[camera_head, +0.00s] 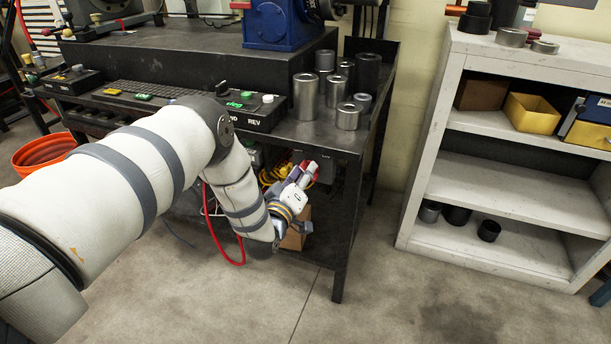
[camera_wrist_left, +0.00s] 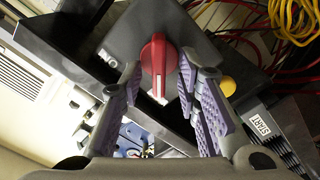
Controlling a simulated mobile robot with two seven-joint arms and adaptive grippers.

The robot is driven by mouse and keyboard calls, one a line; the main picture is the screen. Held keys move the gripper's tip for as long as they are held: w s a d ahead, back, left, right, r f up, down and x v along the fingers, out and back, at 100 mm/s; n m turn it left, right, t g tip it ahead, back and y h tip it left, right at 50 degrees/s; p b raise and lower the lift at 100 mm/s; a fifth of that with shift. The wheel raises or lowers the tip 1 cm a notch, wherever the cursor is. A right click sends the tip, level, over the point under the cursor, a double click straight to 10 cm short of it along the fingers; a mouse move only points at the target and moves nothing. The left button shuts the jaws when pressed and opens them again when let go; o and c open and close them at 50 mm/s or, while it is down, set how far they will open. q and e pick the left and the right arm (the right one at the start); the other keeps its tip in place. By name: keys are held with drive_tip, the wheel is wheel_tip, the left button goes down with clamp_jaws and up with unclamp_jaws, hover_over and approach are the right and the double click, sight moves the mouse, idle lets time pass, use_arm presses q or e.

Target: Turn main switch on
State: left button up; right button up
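The main switch is a red rotary knob (camera_wrist_left: 157,55) with a white line, on a dark box face in the left wrist view. Lettering beside it is partly covered by a finger. My left gripper (camera_wrist_left: 160,72) is open, with one purple-padded finger on each side of the knob. A gap shows between each fingertip and the knob, so I see no clear grip. In the head view, my left gripper (camera_head: 306,182) is at the bench's right front, below the top; a bit of red shows at its tip. My right gripper is not in view.
A yellow button (camera_wrist_left: 227,86) and a START label (camera_wrist_left: 262,123) are right of the knob in the wrist view. Yellow and red cables (camera_wrist_left: 294,18) hang close by. The bench leg (camera_head: 348,230) stands right of my gripper. Metal cylinders (camera_head: 306,97) stand on the bench top.

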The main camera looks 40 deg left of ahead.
use_arm(q)
drive_tip(key=shift+w, duration=0.1)
drive_tip(key=shift+c, duration=0.2)
clamp_jaws()
drive_tip(key=shift+r+m, duration=0.1)
drive_tip(key=shift+m, duration=0.3)
drive_tip(key=m, duration=1.1)
drive_tip(key=d+m+p, duration=0.1)
drive_tip(key=m, duration=0.5)
drive_tip(key=shift+f, duration=0.2)
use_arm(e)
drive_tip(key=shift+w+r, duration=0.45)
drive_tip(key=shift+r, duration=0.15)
use_arm(q)
drive_tip(key=shift+a+m, duration=0.1)
drive_tip(key=shift+m, duration=0.2)
